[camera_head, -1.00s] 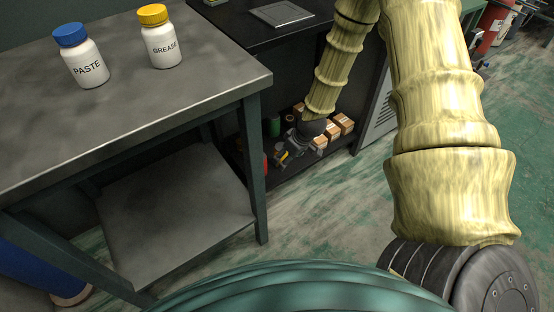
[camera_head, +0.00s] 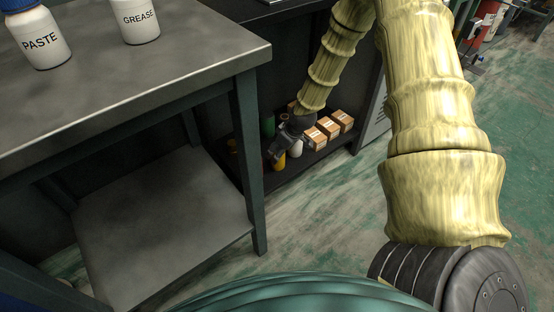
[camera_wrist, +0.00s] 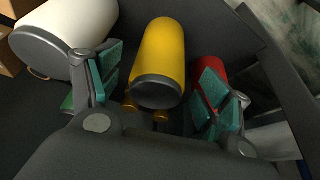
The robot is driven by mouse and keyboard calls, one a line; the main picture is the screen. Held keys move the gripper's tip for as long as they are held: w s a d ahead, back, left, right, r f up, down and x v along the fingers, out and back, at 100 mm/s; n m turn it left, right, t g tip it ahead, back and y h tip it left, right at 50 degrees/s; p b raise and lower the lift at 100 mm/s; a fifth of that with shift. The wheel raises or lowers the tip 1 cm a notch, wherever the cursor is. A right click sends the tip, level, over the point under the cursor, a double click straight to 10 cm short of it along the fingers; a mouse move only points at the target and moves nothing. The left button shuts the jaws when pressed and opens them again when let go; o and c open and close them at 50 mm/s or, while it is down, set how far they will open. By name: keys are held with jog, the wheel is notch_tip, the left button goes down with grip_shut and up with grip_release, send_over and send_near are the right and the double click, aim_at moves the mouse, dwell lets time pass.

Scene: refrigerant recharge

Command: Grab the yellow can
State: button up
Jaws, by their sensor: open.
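The yellow can (camera_wrist: 163,55) stands in the middle of the wrist view, with a dark grey band at its near end. My gripper (camera_wrist: 158,98) is open, its teal-padded fingers on either side of the can's near end. I see no finger closed on the can. In the head view my gripper (camera_head: 283,146) is small, low over the dark lower shelf, and the yellow can (camera_head: 279,161) shows just below it. Part of the can is hidden there by the gripper.
A white can (camera_wrist: 68,30) is close by the left finger and a red can (camera_wrist: 207,68) by the right finger. Small cardboard boxes (camera_head: 328,126) sit right of the gripper on the shelf (camera_head: 322,153). A metal table (camera_head: 130,90) holds PASTE and GREASE bottles.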

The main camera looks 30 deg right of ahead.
jog(key=shift+b+x, duration=1.95)
jog(key=shift+x, duration=1)
jog(key=shift+w+r, duration=0.15)
jog(key=shift+c, duration=0.4)
jog(key=c, duration=1.2)
